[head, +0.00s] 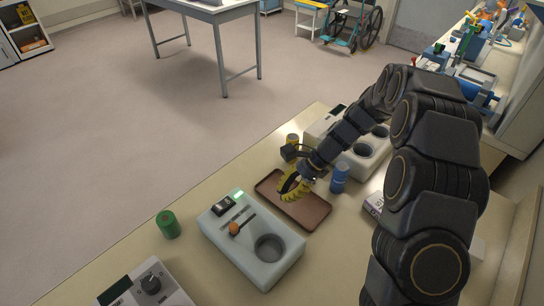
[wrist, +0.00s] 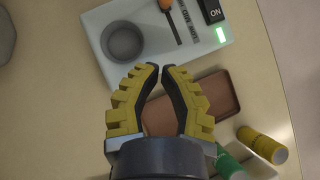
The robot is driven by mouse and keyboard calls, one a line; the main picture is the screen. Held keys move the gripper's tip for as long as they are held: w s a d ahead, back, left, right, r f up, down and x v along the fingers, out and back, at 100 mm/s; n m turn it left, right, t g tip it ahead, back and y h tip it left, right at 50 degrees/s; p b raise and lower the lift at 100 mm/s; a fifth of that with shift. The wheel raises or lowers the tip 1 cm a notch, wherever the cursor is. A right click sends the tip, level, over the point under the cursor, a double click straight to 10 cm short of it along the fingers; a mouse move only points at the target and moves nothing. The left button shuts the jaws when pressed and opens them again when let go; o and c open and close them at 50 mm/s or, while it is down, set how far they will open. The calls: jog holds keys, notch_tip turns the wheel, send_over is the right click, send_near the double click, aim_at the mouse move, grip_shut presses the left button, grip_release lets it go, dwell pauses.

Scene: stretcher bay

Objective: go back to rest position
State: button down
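My gripper (head: 283,190) has yellow ribbed fingers and hangs above the left end of the brown tray (head: 310,212). In the wrist view my gripper (wrist: 161,67) has its fingertips nearly together, with a narrow gap and nothing between them. The tray (wrist: 225,92) shows empty beyond the fingers. My arm rises from the right side of the head view and bends down to the tray.
A grey device (head: 222,244) with a round well, an orange-knobbed slider and a lit green lamp stands near the tray. Another welled device (head: 367,162) is behind.

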jog(key=shift+r, duration=0.1)
jog(key=s+d+r+n+h, duration=0.1)
jog(key=s+r+n, duration=0.3)
jog(key=s, duration=0.5)
jog(key=s+d+r+n+h, duration=0.2)
jog(key=s+r+n+h, duration=0.2)
jog(key=s, duration=0.5)
jog(key=s+d+r+n+h, duration=0.2)
jog(key=s+r+n, duration=0.4)
jog(key=s, duration=0.3)
jog(key=shift+s+d+r+t+h, duration=0.15)
jog(key=shift+s+r+t+h, duration=0.15)
jog(key=shift+s, duration=0.1)
